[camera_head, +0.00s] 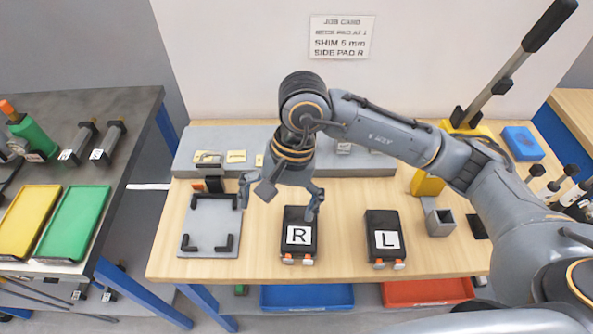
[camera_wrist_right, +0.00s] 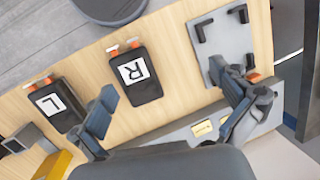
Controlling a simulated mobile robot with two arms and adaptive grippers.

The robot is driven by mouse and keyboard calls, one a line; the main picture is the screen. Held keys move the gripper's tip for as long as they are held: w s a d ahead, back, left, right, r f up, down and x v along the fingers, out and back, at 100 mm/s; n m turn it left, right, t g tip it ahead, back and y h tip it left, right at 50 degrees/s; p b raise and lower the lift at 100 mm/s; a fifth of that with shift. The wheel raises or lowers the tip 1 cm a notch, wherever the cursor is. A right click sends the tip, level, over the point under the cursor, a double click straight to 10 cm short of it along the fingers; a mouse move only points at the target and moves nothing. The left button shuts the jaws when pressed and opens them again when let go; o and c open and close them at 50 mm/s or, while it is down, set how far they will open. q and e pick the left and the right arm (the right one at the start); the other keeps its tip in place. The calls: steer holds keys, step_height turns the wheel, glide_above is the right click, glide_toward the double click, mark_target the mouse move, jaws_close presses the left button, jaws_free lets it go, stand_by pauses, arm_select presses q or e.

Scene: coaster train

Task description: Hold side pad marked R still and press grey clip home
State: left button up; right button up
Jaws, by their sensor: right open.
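The side pad marked R (camera_head: 297,216) is a black block with a white label and two orange-tipped studs on its near edge. It lies flat on the wooden bench and also shows in the right wrist view (camera_wrist_right: 148,90). My right gripper (camera_head: 280,195) is open and empty. Its fingers point down, spread above the back of pad R and the gap left of it; one finger overlaps the pad's top right corner in the head view. Whether it touches is unclear. I cannot make out a grey clip for certain. My left gripper is not in view.
A similar pad marked L (camera_head: 386,222) lies to the right. A grey plate (camera_head: 198,217) with black corner brackets lies left of pad R. A grey ledge (camera_head: 380,165) runs along the back.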

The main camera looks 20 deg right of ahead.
mark_target(300, 220)
steer(key=w+d+t+h, duration=0.1)
steer(key=w+d+h, duration=0.2)
steer(key=d, duration=0.3)
steer(key=f+p, duration=0.1)
steer(key=f, duration=0.2)
steer(key=f+p, duration=0.1)
steer(key=f, duration=0.3)
steer(key=f+p, duration=0.1)
steer(key=f, duration=0.3)
steer(key=shift+a+f, duration=0.25)
steer(key=shift+a, duration=0.05)
steer(key=shift+f+p, duration=0.3)
steer(key=shift+f, duration=0.55)
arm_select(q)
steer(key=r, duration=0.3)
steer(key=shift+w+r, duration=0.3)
arm_select(e)
steer(key=c, duration=1.5)
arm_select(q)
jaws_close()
